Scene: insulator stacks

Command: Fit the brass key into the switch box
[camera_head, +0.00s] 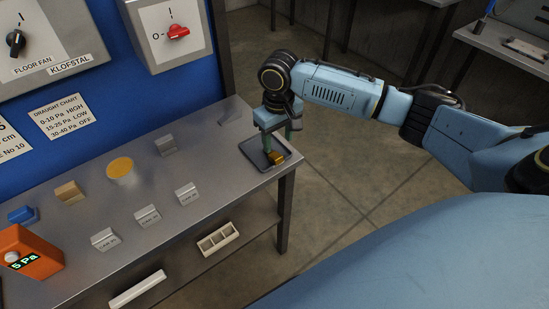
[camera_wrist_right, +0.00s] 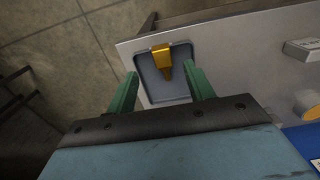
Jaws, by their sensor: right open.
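The brass key (camera_head: 276,157) lies in a small dark tray (camera_head: 250,152) at the right end of the steel table. In the right wrist view the key (camera_wrist_right: 162,58) lies near the tray's outer edge, with the tray's bare floor (camera_wrist_right: 160,92) around its narrow end. My right gripper (camera_head: 279,140) is over the tray, and its green fingers (camera_wrist_right: 163,85) are open, apart on either side, with nothing between them. A grey box with a red knob (camera_head: 178,32) on the blue panel may be the switch box; no keyhole can be made out. My left gripper is not in view.
Grey blocks (camera_head: 186,193), a tan block (camera_head: 69,193), a yellow-topped cup (camera_head: 121,169), a blue block (camera_head: 22,214) and an orange meter (camera_head: 28,254) stand on the table. Another box with a black knob (camera_head: 45,35) hangs at left.

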